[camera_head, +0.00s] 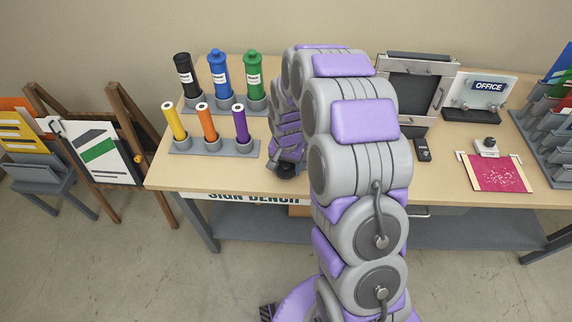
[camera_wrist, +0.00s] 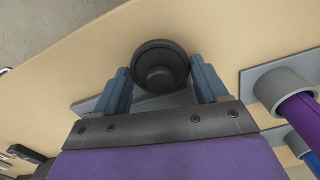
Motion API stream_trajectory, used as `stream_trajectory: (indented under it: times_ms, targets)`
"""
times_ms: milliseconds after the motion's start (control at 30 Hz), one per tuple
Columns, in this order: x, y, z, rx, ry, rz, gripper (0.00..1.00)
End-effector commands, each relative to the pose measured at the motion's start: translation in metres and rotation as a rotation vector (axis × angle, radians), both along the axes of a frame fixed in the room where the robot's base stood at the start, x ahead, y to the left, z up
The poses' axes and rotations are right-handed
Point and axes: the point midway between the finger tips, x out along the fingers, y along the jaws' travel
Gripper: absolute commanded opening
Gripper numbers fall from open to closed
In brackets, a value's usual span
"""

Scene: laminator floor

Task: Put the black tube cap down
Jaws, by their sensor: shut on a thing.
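The black tube cap (camera_wrist: 160,62) is a round, dark, hollow piece seen from its end in the wrist view. It sits between the two blue-grey fingers of my gripper (camera_wrist: 162,80), which are shut on it. In the head view my gripper (camera_head: 287,168) is low over the front of the bench, right of the tube racks, and a dark bit shows at its tip. I cannot tell whether the cap touches the bench top. The black tube (camera_head: 184,75) stands in the back rack.
Blue (camera_head: 219,75) and green (camera_head: 253,75) capped tubes share the back rack. Yellow (camera_head: 174,122), orange (camera_head: 207,123) and purple (camera_head: 241,124) tubes stand in the front rack (camera_head: 192,151). A pink screen (camera_head: 495,174) lies to the right. The bench top (camera_head: 430,183) has bare room in front.

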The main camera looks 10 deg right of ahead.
Motion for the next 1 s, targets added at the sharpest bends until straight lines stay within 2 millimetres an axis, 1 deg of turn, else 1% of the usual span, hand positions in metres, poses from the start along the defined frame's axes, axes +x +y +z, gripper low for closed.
stream_trajectory:
  times_ms: [33,200,300,533,633,700,767,1000]
  targets:
    - [-0.009,0.001,-0.009,0.001,0.029,-0.001,0.75]
    - [-0.011,0.001,-0.011,0.001,0.037,-0.001,0.91]
    - [-0.012,0.001,-0.013,0.002,0.042,-0.002,0.98]
    - [-0.014,0.001,-0.015,0.002,0.052,-0.002,0.98]
    - [-0.015,0.001,-0.011,0.002,0.053,-0.002,0.98]
    - [-0.016,0.001,-0.003,0.003,0.054,-0.002,0.98]
    - [-0.016,0.001,0.01,0.002,0.051,-0.002,0.98]
    - [-0.01,0.0,0.069,0.001,0.026,-0.002,0.98]
